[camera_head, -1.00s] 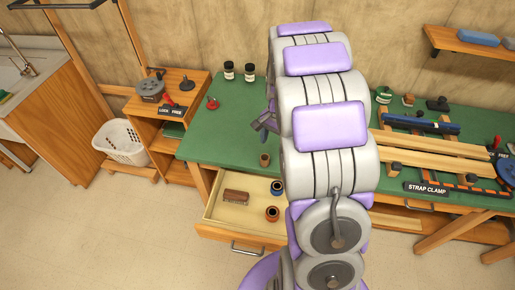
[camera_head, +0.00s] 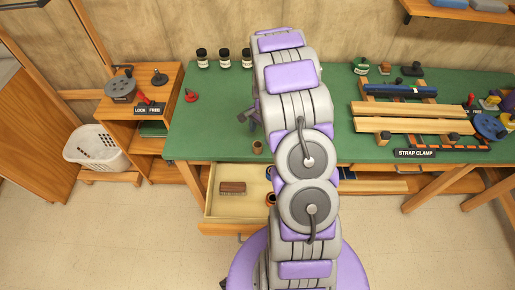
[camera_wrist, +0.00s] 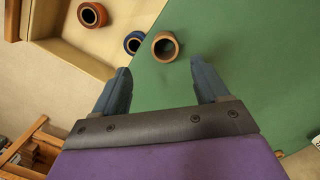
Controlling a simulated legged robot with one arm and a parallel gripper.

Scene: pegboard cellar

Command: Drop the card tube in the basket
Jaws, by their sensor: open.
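The card tube (camera_head: 257,146) is a short brown hollow cylinder standing upright on the green bench top near its front edge, above the open drawer. In the wrist view the tube (camera_wrist: 165,46) shows its open end, just beyond the fingertips. My gripper (camera_wrist: 160,66) is open and empty, its two blue-grey fingers apart with the tube ahead of the gap, not between them. In the head view the gripper (camera_head: 249,112) is partly hidden by my arm, over the bench. The white basket (camera_head: 97,160) stands on the floor at the left, beside the wooden shelf unit.
The open drawer (camera_head: 213,205) holds a brush (camera_head: 232,187) and two ring-shaped rolls, one dark red (camera_wrist: 92,14), one blue (camera_wrist: 133,42). Jars (camera_head: 224,58) and a red knob (camera_head: 191,96) stand on the bench. Clamped boards (camera_head: 410,108) fill its right side.

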